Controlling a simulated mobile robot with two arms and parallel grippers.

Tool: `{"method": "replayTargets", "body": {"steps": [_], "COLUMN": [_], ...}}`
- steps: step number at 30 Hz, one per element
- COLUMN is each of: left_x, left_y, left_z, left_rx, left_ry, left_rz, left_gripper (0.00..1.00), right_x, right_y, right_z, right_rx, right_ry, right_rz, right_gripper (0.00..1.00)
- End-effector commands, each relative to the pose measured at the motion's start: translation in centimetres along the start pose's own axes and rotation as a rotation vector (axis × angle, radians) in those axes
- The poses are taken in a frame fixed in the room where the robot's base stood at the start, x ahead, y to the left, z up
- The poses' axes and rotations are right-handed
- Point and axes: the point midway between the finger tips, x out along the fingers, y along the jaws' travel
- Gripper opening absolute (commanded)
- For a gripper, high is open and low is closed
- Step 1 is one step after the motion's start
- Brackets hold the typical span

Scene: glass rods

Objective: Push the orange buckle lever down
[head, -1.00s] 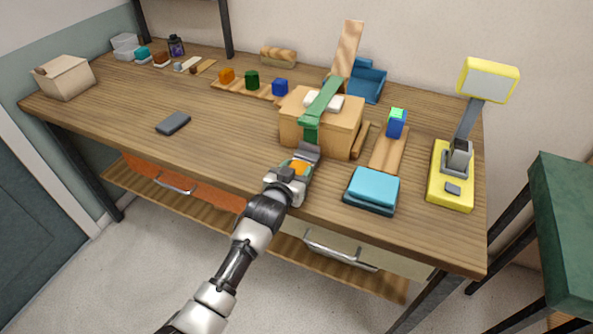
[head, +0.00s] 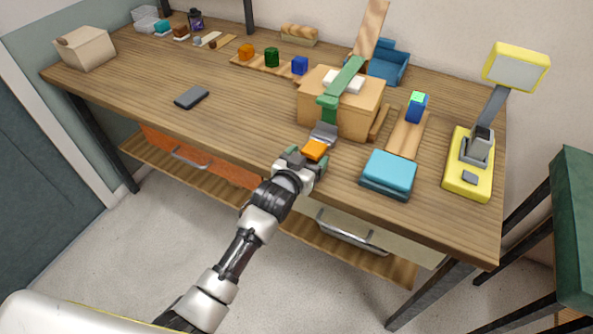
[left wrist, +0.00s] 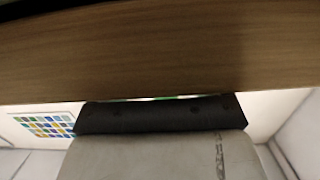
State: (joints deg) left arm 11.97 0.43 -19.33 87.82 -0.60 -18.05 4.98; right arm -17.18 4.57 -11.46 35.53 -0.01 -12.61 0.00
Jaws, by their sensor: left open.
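The orange buckle lever (head: 316,150) sits at the table's front edge, just below a grey metal buckle plate (head: 323,133). A green strap (head: 343,82) runs over the wooden box (head: 361,112) down toward this plate. Whether the lever is up or down is hard to tell. My left gripper (head: 304,160) is open at the front edge, close below and left of the lever; whether it touches is unclear. In the left wrist view the tabletop's wood (left wrist: 160,50) fills the upper part, and the lever does not show. My right gripper is out of view.
A teal cloth-like stack (head: 389,172) lies right of the lever, and a yellow lamp (head: 467,180) stands farther right. A blue block with a green top (head: 416,106) stands on a wooden strip. A dark flat object (head: 192,97) lies left; the tabletop between is clear.

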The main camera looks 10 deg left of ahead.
Motion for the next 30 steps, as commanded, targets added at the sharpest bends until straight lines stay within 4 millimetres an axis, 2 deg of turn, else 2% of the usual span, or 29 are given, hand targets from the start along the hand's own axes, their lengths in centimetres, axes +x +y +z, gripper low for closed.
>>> {"method": "replayTargets", "body": {"steps": [1, 6, 12, 18, 30], "left_x": [-1.1, -4.3, -7.0, -7.8, -7.8], "left_y": [0.0, 0.0, 0.0, 0.0, 0.0], "left_z": [0.1, 0.2, 0.3, 0.2, 0.2], "left_rx": [0.0, 0.0, 0.0, -0.001, -0.001], "left_ry": [-0.001, -0.002, -0.005, -0.004, -0.004], "left_rz": [0.0, 0.0, 0.0, 0.0, 0.0], "left_gripper": [0.77, 0.77, 0.77, 0.77, 0.77], "right_x": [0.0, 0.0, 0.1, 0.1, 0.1], "right_y": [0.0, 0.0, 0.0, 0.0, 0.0], "right_z": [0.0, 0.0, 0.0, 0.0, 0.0], "right_rx": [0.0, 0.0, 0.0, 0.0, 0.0], "right_ry": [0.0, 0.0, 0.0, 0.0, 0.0], "right_rz": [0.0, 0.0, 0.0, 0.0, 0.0], "right_gripper": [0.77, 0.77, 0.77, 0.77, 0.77]}}
